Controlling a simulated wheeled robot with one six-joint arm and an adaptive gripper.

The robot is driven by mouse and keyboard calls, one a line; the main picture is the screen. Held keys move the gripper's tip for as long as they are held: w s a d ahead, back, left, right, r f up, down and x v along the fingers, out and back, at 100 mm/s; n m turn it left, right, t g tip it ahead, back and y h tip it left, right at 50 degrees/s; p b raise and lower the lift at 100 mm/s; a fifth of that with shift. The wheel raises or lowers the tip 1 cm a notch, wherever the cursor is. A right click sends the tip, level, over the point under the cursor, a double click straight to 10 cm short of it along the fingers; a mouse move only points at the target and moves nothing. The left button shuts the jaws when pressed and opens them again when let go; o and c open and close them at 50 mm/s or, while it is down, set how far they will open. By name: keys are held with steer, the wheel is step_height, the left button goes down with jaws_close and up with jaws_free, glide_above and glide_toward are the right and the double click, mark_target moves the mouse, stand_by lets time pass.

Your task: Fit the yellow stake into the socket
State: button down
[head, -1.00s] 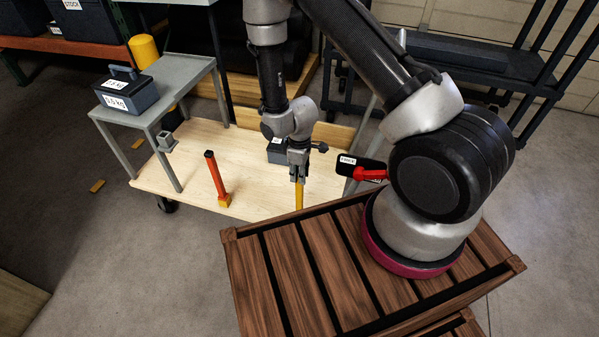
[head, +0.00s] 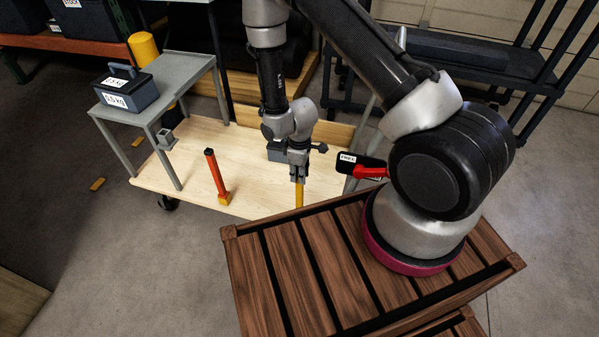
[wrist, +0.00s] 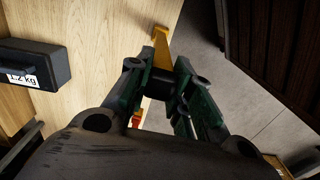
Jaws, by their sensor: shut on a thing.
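The yellow stake (head: 299,198) is in my gripper (head: 298,178), which is shut on it over the front right part of the wooden deck. In the head view its lower end is hidden behind the slatted crate. In the wrist view the yellow stake (wrist: 178,45) shows beyond the fingertips (wrist: 163,68). A small grey square socket (head: 165,138) is fixed at the side of the grey table, well to the left of my gripper. Its opening faces up.
An orange post (head: 215,172) with a dark top and yellow foot stands on the deck (head: 255,150) between socket and gripper. A dark weight box (head: 276,150) lies behind my gripper. Another box (head: 128,90) sits on the grey table (head: 180,75). The slatted crate (head: 290,270) is in front.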

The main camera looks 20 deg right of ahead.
steer(key=c, duration=1.2)
jaws_free()
step_height(320, 180, up, 12)
